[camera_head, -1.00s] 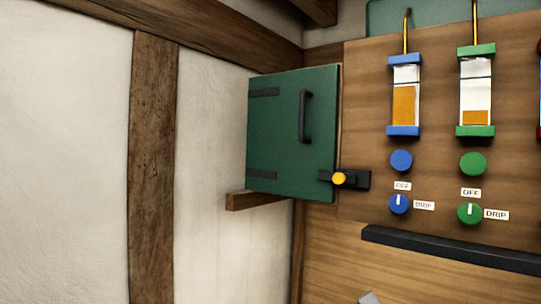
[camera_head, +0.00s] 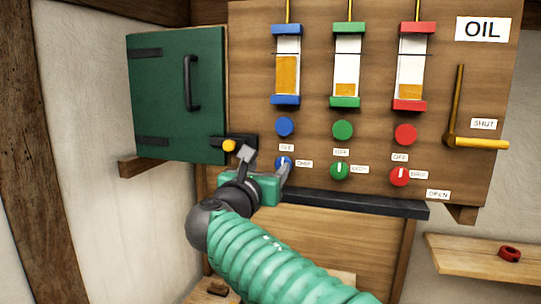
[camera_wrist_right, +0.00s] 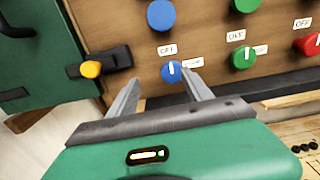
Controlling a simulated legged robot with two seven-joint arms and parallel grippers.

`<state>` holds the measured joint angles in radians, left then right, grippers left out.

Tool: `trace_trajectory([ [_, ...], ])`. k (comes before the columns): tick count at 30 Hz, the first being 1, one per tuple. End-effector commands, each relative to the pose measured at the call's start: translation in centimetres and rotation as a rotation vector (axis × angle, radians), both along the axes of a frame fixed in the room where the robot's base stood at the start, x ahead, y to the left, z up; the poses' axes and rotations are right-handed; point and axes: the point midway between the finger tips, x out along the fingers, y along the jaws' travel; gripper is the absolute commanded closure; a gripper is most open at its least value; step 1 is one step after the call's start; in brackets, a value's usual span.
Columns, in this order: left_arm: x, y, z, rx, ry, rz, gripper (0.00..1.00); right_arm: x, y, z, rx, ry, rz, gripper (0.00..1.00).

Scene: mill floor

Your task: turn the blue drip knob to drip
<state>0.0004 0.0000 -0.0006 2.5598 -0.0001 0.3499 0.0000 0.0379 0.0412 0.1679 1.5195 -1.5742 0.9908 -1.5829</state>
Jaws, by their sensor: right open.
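The blue drip knob (camera_head: 284,162) is on the wooden oil panel, below a round blue button. It also shows in the right wrist view (camera_wrist_right: 171,72), its white mark pointing roughly up toward the OFF label (camera_wrist_right: 167,49). A DRIP label (camera_head: 304,163) sits to its right. My right gripper (camera_head: 265,160) is open and empty in front of the panel. In the right wrist view its fingertips (camera_wrist_right: 161,80) lie on either side of the knob, which appears beyond them; contact cannot be told. My left gripper is not in view.
A green cabinet door (camera_head: 175,95) with a yellow-knobbed latch (camera_head: 229,145) is at left. Green (camera_head: 339,170) and red (camera_head: 400,176) drip knobs are to the right. A dark ledge (camera_head: 350,203) runs below. A yellow lever (camera_head: 480,143) is at far right.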

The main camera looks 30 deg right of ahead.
Motion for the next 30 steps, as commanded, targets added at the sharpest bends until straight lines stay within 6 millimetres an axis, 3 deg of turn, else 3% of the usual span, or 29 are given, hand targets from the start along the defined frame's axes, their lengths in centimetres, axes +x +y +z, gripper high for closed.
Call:
trace_trajectory([
  [6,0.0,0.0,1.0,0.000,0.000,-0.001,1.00,1.4,-3.0,-0.2,0.008,0.001,-0.005,0.42],
  [13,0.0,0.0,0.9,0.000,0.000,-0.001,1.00,1.5,-2.4,-0.2,0.004,0.001,-0.003,0.42],
  [26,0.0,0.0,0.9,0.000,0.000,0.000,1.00,1.2,-1.5,0.1,0.001,-0.002,0.001,0.98],
  [30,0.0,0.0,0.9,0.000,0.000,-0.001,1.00,1.2,-1.5,0.1,0.001,-0.003,0.004,1.00],
])
